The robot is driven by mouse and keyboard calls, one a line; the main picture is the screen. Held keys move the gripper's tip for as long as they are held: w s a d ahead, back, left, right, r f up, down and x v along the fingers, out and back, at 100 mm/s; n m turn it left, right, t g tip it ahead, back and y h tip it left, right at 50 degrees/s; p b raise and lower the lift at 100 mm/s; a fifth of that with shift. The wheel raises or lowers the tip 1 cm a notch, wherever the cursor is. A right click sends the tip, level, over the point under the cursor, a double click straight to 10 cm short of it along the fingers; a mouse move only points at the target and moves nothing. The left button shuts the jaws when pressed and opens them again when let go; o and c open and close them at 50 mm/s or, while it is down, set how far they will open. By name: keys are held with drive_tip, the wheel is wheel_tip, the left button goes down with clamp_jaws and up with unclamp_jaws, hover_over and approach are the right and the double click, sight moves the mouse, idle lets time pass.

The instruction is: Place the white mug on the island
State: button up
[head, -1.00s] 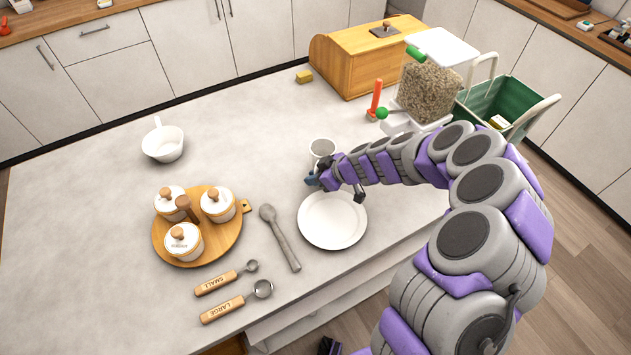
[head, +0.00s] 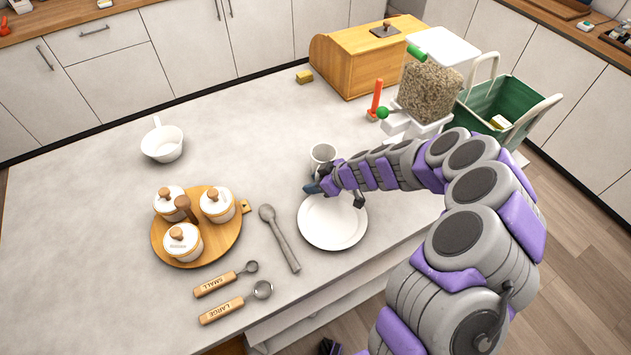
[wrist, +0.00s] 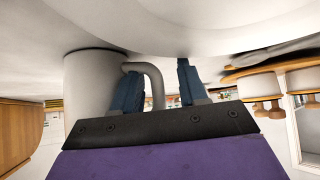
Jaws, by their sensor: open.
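The white mug (head: 322,152) stands upright on the island (head: 110,210), just behind the white plate (head: 332,222). My gripper (head: 335,192) is at the mug's near side, over the plate's far edge, and partly hides the mug's lower part. In the wrist view, which looks upside down, the mug (wrist: 85,95) is at the left. Its handle (wrist: 153,78) shows between the two blue fingers of my open gripper (wrist: 158,78). The left finger is close to the mug's wall; I cannot tell whether it touches.
A wooden tray with lidded jars (head: 190,255), a grey spoon (head: 280,238) and measuring spoons (head: 237,302) lie to the left. A white bowl-like cup (head: 162,144) stands further back. A grain dispenser (head: 430,90) and a wooden bread box (head: 350,62) stand behind. The back-left middle is clear.

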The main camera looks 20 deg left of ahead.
drive_tip(key=shift+r, duration=0.1)
drive_tip(key=shift+d+r, duration=0.25)
drive_tip(key=shift+r, duration=0.05)
drive_tip(key=p+v, duration=0.1)
drive_tip(key=v, duration=1)
drive_tip(key=shift+p, duration=0.35)
drive_tip(key=shift+s+r, duration=0.1)
